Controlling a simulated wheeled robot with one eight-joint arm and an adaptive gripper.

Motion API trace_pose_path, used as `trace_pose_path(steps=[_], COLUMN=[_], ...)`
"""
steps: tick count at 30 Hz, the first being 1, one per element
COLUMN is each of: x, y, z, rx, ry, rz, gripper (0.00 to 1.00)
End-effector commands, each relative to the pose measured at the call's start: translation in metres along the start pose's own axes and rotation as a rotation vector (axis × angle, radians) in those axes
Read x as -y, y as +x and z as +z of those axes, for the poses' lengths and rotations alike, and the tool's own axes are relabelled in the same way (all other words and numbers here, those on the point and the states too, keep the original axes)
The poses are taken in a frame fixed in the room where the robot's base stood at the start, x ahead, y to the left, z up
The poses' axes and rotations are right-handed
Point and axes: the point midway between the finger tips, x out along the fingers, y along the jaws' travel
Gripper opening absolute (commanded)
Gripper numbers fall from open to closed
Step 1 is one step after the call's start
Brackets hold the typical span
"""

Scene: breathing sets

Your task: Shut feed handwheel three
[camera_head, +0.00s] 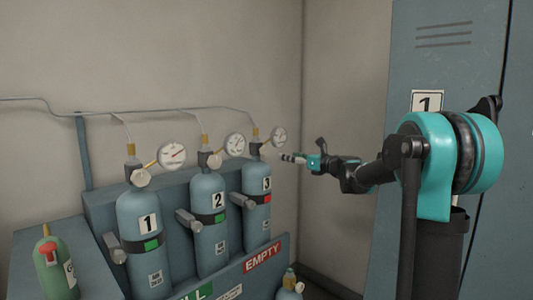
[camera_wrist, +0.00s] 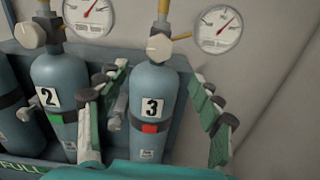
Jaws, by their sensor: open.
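Cylinder three (camera_head: 257,195) is a blue-grey bottle with a "3" label and a red tag, rightmost in the rack. It also shows in the wrist view (camera_wrist: 158,100). Its feed handwheel (camera_wrist: 159,47), a pale round knob, sits at the valve on top, below a brass fitting. In the head view that knob is small and hard to make out. My gripper (camera_head: 290,157) is to the right of the valve. In the wrist view my gripper (camera_wrist: 159,70) has its fingers spread on either side of cylinder three, with nothing held. I cannot tell whether either finger touches.
Cylinder two (camera_head: 209,235) and cylinder one (camera_head: 142,250), both green-tagged, stand to the left with their own knobs. Gauge three (camera_wrist: 215,30) is close right of the valve. Thin pipes run above. A grey locker (camera_head: 450,80) stands right; a green bottle (camera_head: 55,275) stands left.

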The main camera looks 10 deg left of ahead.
Motion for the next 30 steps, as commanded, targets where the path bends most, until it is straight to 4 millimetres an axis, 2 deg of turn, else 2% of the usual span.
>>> trace_pose_path(steps=[30], x=[-0.001], y=[-0.029], z=[0.0], rx=[0.001], ry=[-2.378], rz=[0.0], gripper=[0.66])
